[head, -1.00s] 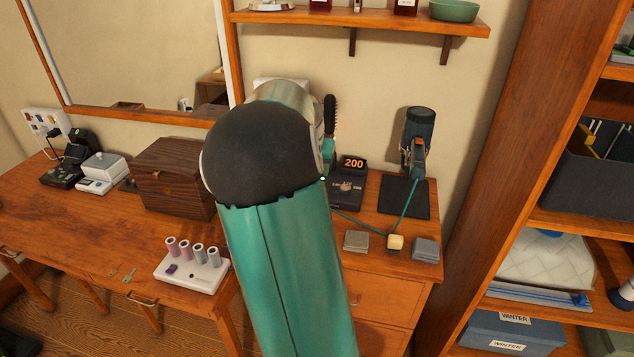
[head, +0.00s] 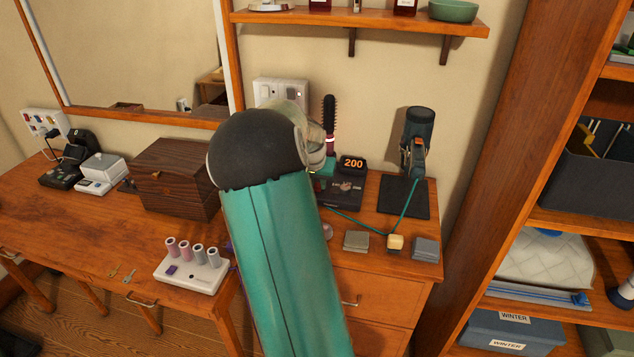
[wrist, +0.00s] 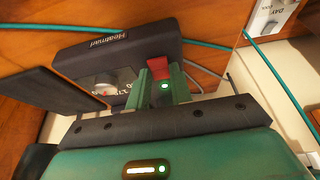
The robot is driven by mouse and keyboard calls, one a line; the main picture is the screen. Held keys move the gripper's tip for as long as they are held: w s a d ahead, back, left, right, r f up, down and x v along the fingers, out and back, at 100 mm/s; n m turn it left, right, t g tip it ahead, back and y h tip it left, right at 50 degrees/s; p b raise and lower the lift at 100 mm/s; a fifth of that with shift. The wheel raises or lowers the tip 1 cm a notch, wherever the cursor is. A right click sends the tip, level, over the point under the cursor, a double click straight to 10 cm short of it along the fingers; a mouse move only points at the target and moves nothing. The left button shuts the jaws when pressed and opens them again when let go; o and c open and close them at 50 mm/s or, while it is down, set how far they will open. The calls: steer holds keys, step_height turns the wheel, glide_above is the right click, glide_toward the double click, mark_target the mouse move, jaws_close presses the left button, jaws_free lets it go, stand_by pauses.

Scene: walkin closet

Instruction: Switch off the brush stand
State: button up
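The brush stand (head: 348,192) is a dark box on the right part of the desk, with an orange "200" display and a round-handled brush (head: 330,115) upright behind it. In the wrist view the stand (wrist: 85,65) shows a Heatmart label, a pale dial (wrist: 103,85) and a red switch (wrist: 158,68). My gripper (wrist: 160,88) has its green fingers close together, looking shut, right at the red switch; contact cannot be told. A small green light shows by the fingers. In the head view my arm hides most of the gripper.
A hair dryer (head: 417,130) stands on a dark mat right of the stand. Small blocks (head: 356,241) and a teal cable lie in front. A wooden box (head: 175,178) and a white roller tray (head: 190,272) are left of my arm. A shelf (head: 370,18) hangs above.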

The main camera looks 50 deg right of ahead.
steer(key=shift+d+g+y, duration=0.3)
steer(key=shift+y, duration=0.4)
jaws_close()
steer(key=shift+w+d+g+y, duration=0.15)
steer(key=shift+g+y, duration=0.15)
steer(key=shift+y, duration=0.4)
steer(key=o, duration=0.9)
jaws_free()
steer(key=shift+r, duration=0.1)
steer(key=r, duration=0.4)
steer(key=a+r, duration=0.1)
steer(key=r, duration=0.8)
steer(key=shift+s+a+r, duration=0.3)
steer(key=shift+s+a, duration=0.1)
